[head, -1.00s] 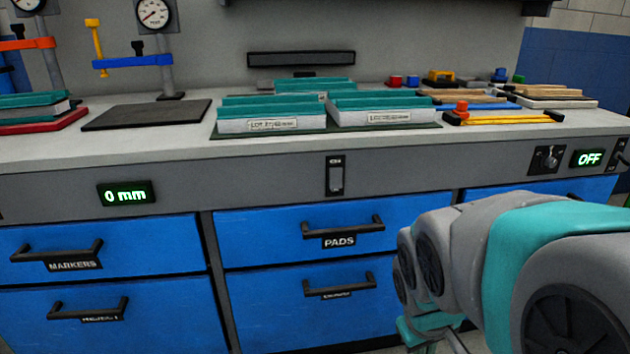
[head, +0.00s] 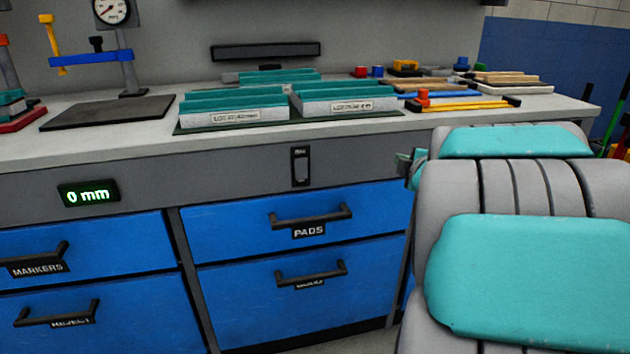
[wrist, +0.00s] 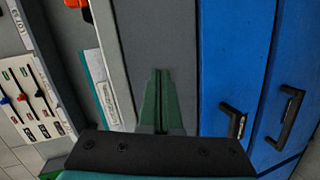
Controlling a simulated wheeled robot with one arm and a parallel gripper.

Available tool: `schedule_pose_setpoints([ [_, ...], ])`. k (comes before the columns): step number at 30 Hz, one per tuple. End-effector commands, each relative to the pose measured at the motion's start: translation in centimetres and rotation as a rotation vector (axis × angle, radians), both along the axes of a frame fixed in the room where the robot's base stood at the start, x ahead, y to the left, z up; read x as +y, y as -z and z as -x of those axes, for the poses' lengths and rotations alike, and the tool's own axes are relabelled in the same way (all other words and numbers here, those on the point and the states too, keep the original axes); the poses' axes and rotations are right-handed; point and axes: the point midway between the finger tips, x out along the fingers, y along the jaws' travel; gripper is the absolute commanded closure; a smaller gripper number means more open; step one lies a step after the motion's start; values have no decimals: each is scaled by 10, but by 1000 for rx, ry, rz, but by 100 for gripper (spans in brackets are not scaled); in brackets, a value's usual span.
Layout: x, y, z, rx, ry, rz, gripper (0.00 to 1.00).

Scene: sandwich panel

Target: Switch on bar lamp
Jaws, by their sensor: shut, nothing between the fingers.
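A dark bar-shaped fixture (head: 265,51), which looks like the bar lamp, is on the back wall above the bench. No glow shows on it. A black rocker switch (head: 300,166) sits on the grey front panel (head: 230,172), above the PADS drawer. Its setting is too small to tell. My gripper shows partly at the left edge of my arm in the head view (head: 412,162), right of the switch and apart from it. In the wrist view its green fingers (wrist: 161,72) are shut and empty, pointing along the grey panel. I cannot make out the switch in that view.
Blue drawers with protruding black handles (head: 311,216) lie below the panel. Teal-topped blocks (head: 235,106) and tools (head: 460,103) stand on the bench top (head: 150,137). A green 0 mm display (head: 88,194) is at left. My arm covers the panel's right part.

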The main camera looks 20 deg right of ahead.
Motion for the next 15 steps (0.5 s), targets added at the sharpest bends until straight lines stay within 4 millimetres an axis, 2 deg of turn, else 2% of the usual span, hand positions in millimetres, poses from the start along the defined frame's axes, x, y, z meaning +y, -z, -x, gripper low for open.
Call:
schedule_pose_setpoints([
  [3, 14, -2, -10, -31, -139, 54, 100],
  [8, 42, 1, -13, -69, -344, 104, 100],
  [15, 88, 16, 6, -118, -655, 110, 100],
])
